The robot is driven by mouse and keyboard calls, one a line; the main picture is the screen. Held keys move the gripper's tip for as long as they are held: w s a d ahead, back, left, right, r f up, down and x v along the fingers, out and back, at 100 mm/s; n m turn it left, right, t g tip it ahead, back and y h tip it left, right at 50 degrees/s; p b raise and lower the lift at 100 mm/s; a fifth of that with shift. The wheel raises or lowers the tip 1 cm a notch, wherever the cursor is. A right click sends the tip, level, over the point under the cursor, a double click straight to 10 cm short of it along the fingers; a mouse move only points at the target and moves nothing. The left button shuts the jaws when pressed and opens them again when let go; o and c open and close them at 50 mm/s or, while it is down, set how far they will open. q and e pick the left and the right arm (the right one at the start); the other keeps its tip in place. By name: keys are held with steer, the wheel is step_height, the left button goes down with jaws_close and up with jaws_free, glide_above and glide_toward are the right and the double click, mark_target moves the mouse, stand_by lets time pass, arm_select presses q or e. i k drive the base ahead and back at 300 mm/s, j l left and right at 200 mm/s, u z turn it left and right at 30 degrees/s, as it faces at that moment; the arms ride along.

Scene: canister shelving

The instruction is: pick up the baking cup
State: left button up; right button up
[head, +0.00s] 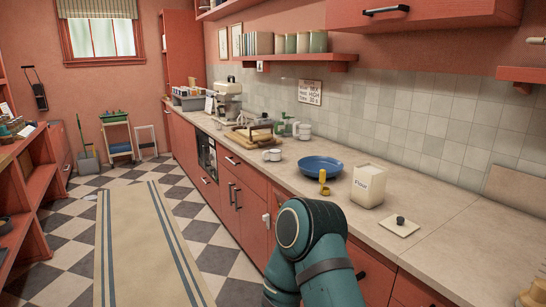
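A small yellow cup-like item (324,184) stands on the counter, just in front of the blue bowl (320,166). It looks like a scoop or measuring cup. Small white cups (272,155) sit further back on the counter, to the left of the bowl. I cannot tell for certain which of these is the baking cup. A teal arm of mine rises from the bottom centre, in front of the counter edge and below the yellow item. Neither of my grippers shows in the head view.
A white flour canister (369,187) stands open right of the bowl, its lid (399,226) lying nearer me. Wooden boards (248,138) and a coffee machine (227,100) are further back. The counter (480,235) right of the lid is mostly clear. A striped rug (145,245) covers the floor left.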

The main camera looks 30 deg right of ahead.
mark_target(275, 152)
steer(key=z, duration=1.7)
steer(key=i+j+z, duration=0.15)
steer(key=j+z, duration=0.15)
steer(key=z, duration=0.2)
steer(key=i+j+z, duration=0.15)
steer(key=j+z, duration=0.2)
steer(key=z, duration=0.15)
steer(key=j+z, duration=0.4)
steer(key=j, duration=0.5)
steer(key=j+z, duration=0.35)
steer(key=j, duration=1.65)
steer(key=k, duration=0.05)
